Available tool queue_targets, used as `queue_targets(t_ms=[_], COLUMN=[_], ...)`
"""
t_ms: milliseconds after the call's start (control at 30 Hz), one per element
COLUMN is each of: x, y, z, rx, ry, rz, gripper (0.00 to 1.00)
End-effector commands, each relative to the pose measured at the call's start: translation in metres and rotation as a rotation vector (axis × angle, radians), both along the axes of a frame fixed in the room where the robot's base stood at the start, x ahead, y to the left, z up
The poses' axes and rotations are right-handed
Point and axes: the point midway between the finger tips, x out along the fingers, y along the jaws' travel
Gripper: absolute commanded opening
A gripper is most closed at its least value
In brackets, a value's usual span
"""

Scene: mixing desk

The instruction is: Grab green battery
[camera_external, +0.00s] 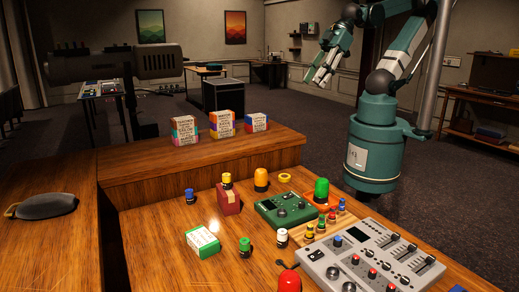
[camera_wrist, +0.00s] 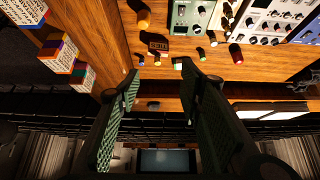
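The green battery (camera_external: 244,246) is a small dark cylinder with a green top. It stands upright on the wooden desk in the external view, between a white-and-green box (camera_external: 203,242) and a white-topped cylinder (camera_external: 282,238). My gripper (camera_external: 322,75) is raised at the back right, well away from the battery. In the wrist view its two fingers (camera_wrist: 158,75) are spread apart with nothing between them.
A red box (camera_external: 229,202) with a yellow-topped cylinder, a blue cylinder (camera_external: 190,197), a green device (camera_external: 285,211) and a grey mixer (camera_external: 375,262) stand nearby. A red-topped knob (camera_external: 289,281) is at the front. Several coloured boxes (camera_external: 222,125) stand on the raised back ledge.

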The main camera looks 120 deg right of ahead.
Motion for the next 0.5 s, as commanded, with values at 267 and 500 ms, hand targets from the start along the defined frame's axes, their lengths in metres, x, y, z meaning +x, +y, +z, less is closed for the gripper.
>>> queue_targets(t_ms=[267, 500], x=[0.0004, 0.0095], y=[0.0002, 0.0027], z=[0.0002, 0.0032], rx=[-0.001, -0.011], ry=[0.000, 0.012], rz=[0.001, 0.023], gripper=[0.37, 0.37])
